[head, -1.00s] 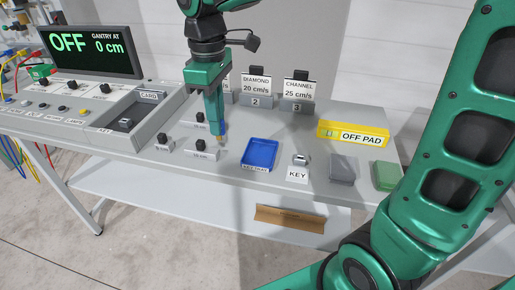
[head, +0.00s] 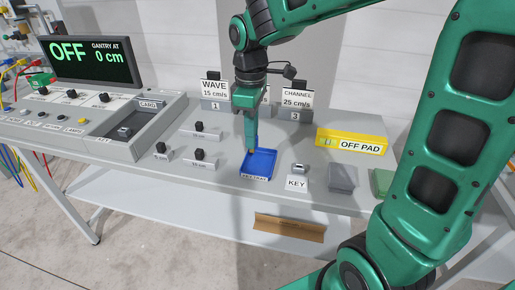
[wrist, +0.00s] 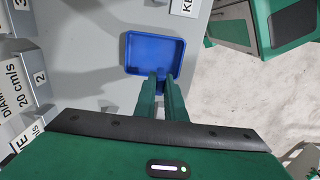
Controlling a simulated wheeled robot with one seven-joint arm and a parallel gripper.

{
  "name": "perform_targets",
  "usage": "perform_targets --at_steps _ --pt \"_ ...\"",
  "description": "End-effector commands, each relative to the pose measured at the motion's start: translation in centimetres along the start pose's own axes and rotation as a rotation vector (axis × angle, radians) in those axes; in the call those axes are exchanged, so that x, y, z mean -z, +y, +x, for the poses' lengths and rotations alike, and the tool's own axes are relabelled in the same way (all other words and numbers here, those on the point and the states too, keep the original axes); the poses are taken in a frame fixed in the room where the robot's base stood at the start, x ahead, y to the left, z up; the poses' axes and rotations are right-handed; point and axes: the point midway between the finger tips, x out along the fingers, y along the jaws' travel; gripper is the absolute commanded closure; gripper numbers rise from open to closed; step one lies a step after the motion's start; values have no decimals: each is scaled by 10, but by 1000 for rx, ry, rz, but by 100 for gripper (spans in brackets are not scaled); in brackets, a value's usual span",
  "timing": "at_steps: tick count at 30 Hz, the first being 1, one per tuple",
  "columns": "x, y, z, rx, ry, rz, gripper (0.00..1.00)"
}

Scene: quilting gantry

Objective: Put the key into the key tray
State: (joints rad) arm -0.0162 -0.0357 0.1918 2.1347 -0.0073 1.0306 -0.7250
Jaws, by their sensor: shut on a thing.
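The blue key tray (head: 266,162) lies on the grey table top, with a label on its front edge; it also shows in the wrist view (wrist: 152,52). My gripper (head: 250,144) points down over the tray's back left part. In the wrist view the fingertips (wrist: 161,78) overlap the tray's near edge and are close together. A small grey fixture (head: 299,169) stands behind the KEY label (head: 296,184).
A grey block (head: 342,178) and a green block (head: 382,182) stand right of the KEY label. The yellow OFF PAD (head: 352,141) is behind them. Black knobs (head: 199,154) stand left of the tray. Numbered card stands (head: 296,100) line the back.

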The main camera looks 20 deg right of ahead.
Motion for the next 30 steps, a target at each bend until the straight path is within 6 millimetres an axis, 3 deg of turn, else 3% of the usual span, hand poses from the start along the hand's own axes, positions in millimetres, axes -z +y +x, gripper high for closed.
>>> perform_targets --at_steps 6,18,29,30 --pt "-15 16 13 0 0 0 100" --pt "-16 16 53 1 -1 -2 100" --pt "-16 16 56 0 0 -2 100" --pt "-15 16 56 -1 0 -2 83"
